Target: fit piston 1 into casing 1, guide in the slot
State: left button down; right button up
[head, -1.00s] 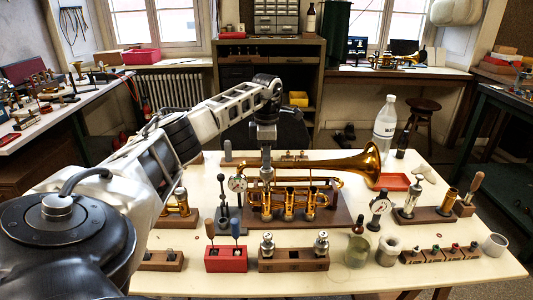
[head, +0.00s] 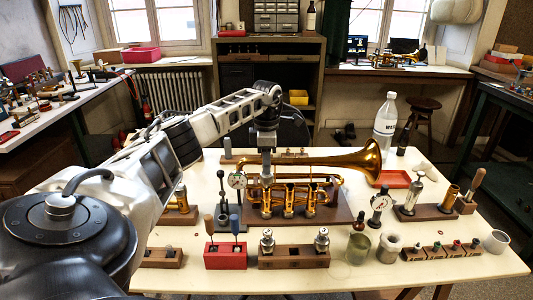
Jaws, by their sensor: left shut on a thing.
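The brass trumpet (head: 345,163) lies across a dark wooden stand (head: 338,213) on the bench, with its bell to the right. Its three valve casings stand upright in a row; the leftmost, casing 1 (head: 266,199), is below my left gripper (head: 266,172). The left gripper points straight down and is shut on a slim piece, which I take to be piston 1. The piece is in line with casing 1, but its guide and the slot are too small to see. I cannot tell how far it is inside. My right gripper is out of view.
A wooden block (head: 293,261) with two pistons stands in front, beside a red tool block (head: 226,257). A dial gauge (head: 237,181) stands close left of the gripper. A glass jar (head: 358,248), a bottle (head: 385,124) and a red tray (head: 394,179) are to the right.

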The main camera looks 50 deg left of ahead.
pick_arm(q)
jog(key=shift+f+b, duration=0.45)
jog(key=shift+f, duration=0.65)
jog(key=c, duration=1.2)
grip_release()
jog(key=shift+o, duration=0.2)
notch_tip(320, 180, up, 16)
